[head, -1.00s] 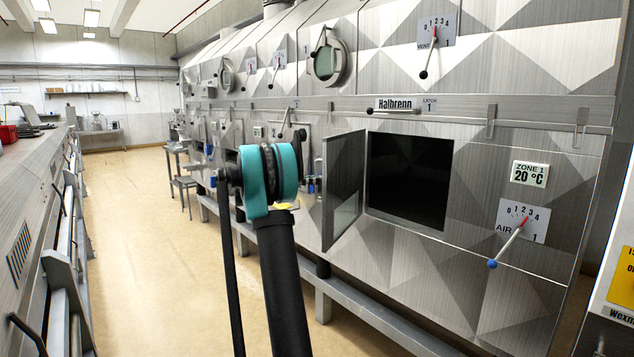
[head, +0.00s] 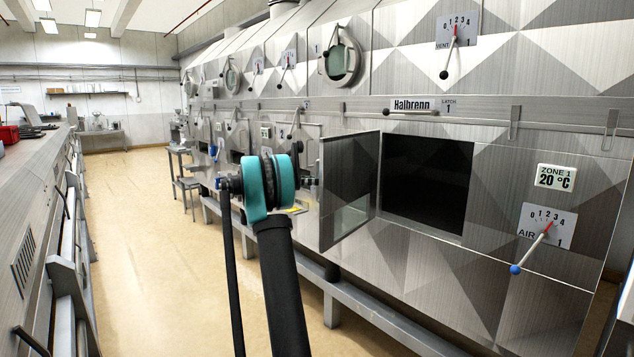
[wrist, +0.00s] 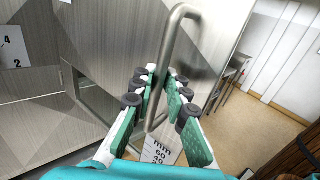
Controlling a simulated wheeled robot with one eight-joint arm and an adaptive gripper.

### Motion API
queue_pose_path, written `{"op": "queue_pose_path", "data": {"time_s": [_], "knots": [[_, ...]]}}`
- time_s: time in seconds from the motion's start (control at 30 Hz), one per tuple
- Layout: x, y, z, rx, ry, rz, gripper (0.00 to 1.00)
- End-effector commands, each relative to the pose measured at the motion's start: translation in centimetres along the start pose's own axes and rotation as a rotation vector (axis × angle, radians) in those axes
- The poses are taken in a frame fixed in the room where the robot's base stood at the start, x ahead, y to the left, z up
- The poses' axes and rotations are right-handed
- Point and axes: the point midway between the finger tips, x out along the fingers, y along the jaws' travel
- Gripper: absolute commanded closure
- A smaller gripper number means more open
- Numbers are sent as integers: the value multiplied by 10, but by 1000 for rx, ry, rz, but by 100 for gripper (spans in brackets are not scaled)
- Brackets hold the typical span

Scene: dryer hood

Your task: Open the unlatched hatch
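The hatch door (head: 350,190) is a grey metal panel with a window. In the head view it stands swung out from the left edge of the dark square opening (head: 427,185). The wrist view shows a bent metal bar handle (wrist: 167,55) on a brushed metal panel. My gripper (wrist: 163,78) has its green-padded fingers on either side of this bar, with a gap between them. Whether a pad touches the bar is unclear.
Right of the opening are a zone display (head: 555,178) and an air lever (head: 532,247) with a blue knob. A rail (head: 375,305) runs low along the machine. A long counter (head: 40,190) stands at the left, with clear floor (head: 135,230) between.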

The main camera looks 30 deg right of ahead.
Motion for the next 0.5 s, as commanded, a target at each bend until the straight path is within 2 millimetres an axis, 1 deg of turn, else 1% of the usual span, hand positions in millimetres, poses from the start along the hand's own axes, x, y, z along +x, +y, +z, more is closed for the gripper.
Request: {"op": "queue_pose_path", "data": {"time_s": [0.03, 0.1, 0.37, 0.5], "knots": [[0, 0, 0, 0, 0, 1, 78], [0, 0, 0, 0, -1, 1, 70], [1, 1, 1, 1, -2, 1, 70], [-3, 1, 1, 1, -2, 2, 70]]}}
